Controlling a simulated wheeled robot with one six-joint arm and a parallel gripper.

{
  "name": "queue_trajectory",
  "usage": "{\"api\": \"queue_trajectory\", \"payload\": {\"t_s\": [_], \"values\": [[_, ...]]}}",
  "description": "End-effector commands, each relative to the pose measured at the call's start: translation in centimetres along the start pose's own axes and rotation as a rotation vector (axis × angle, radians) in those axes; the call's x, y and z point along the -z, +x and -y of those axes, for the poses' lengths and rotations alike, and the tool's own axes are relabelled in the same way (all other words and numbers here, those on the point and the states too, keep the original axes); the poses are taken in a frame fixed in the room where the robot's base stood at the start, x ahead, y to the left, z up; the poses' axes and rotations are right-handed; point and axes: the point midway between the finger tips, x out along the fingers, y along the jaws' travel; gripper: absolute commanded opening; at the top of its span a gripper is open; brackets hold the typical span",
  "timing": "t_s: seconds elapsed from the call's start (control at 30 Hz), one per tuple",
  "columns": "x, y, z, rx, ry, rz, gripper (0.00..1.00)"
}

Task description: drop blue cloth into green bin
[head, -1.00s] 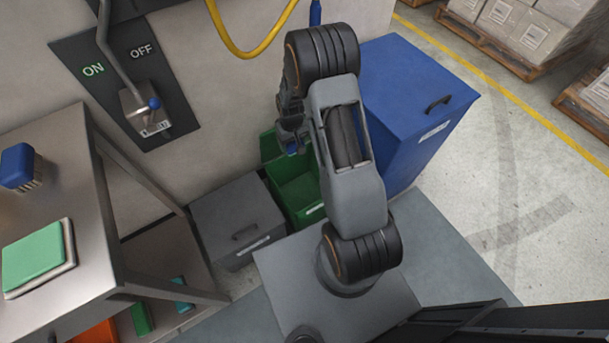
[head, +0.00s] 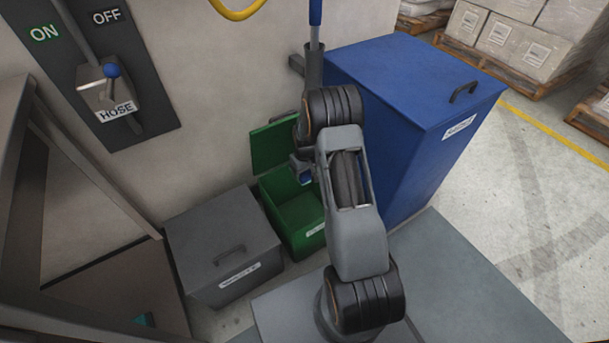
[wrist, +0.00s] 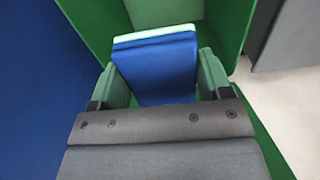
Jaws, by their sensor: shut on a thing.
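The green bin (head: 293,237) stands against the wall with its lid (head: 274,146) raised. My gripper (head: 303,172) is over the bin's open top, partly hidden by my arm. In the wrist view, my gripper (wrist: 162,82) is shut on the blue cloth (wrist: 158,72), which looks folded and has a pale strip along its far edge. The green walls of the bin (wrist: 230,30) show around and beyond the cloth. In the head view only a small blue patch shows at the gripper.
A tall blue bin (head: 415,120) with a closed lid stands close on the right. A low grey bin (head: 222,245) with a closed lid stands on the left. A hose lever (head: 112,85) is on the wall. A metal bench (head: 95,185) is at the far left.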

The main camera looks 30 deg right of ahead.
Motion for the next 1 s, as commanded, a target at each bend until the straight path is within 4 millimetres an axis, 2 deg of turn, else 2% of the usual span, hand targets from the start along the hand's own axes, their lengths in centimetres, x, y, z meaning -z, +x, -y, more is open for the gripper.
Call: {"api": "queue_trajectory", "payload": {"t_s": [0.6, 1.0], "values": [[0.0, 6.1, 0.0, 0.0, 0.0, 0.0, 0.49], [0.0, 6.7, 0.0, 0.0, 0.0, 0.0, 0.49]]}}
